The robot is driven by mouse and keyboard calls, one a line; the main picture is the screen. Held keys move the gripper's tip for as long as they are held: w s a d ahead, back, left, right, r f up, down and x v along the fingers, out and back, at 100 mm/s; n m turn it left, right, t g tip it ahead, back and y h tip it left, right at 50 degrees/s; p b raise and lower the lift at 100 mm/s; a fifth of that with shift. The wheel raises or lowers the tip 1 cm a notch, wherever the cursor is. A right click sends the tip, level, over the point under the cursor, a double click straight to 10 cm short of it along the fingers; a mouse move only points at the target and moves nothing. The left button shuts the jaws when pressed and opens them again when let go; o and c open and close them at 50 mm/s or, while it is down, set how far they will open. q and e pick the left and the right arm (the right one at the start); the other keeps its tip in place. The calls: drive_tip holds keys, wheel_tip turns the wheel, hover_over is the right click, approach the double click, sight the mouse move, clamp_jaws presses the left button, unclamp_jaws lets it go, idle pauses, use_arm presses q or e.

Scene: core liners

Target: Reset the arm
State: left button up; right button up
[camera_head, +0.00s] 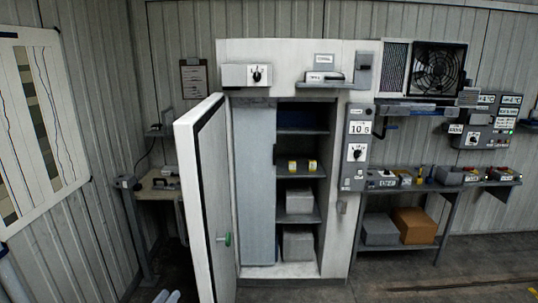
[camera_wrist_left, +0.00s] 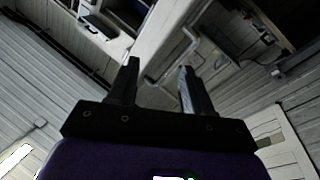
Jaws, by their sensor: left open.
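My left gripper (camera_wrist_left: 160,66) shows in the left wrist view with its two dark fingers apart. Nothing is between the fingers, and they touch nothing that I can see. Behind them, the wrist view shows the white cabinet, a pipe-like frame and ribbed wall panels at a tilt. I cannot clearly make out the left gripper in the head view. My right gripper shows in neither view.
A tall white cabinet (camera_head: 335,225) stands ahead, its door (camera_head: 205,200) swung open to the left. Its shelves hold boxes (camera_head: 299,201). A workbench (camera_head: 450,187) is at right, a small table (camera_head: 160,184) at left. Floor at front right is clear.

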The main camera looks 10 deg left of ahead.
use_arm(q)
drive_tip(key=s+d+f+n+g+b, duration=0.1)
drive_tip(key=s+d+f+g, duration=0.35)
drive_tip(key=d+f, duration=0.65)
drive_tip(key=s+d+f+n+g+b, duration=0.15)
drive_tip(key=s+d+f+g, duration=0.3)
drive_tip(key=d+f, duration=0.7)
drive_tip(key=s+d+f+m+g+h+b, duration=0.1)
drive_tip(key=s+d+g, duration=0.4)
drive_tip(key=s, duration=0.6)
drive_tip(key=s+d+f+m+g+b, duration=0.1)
drive_tip(key=s+d+g, duration=0.3)
drive_tip(key=s+d, duration=0.5)
drive_tip(key=shift+s+d+f+m+g+h, duration=0.3)
drive_tip(key=shift+s+f+m+g+h, duration=0.2)
drive_tip(key=shift+s, duration=0.55)
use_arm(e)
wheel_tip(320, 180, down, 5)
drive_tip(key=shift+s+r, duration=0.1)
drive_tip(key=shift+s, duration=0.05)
use_arm(q)
drive_tip(key=shift+c, duration=0.7)
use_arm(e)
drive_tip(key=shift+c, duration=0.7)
use_arm(q)
drive_tip(key=shift+w, duration=0.2)
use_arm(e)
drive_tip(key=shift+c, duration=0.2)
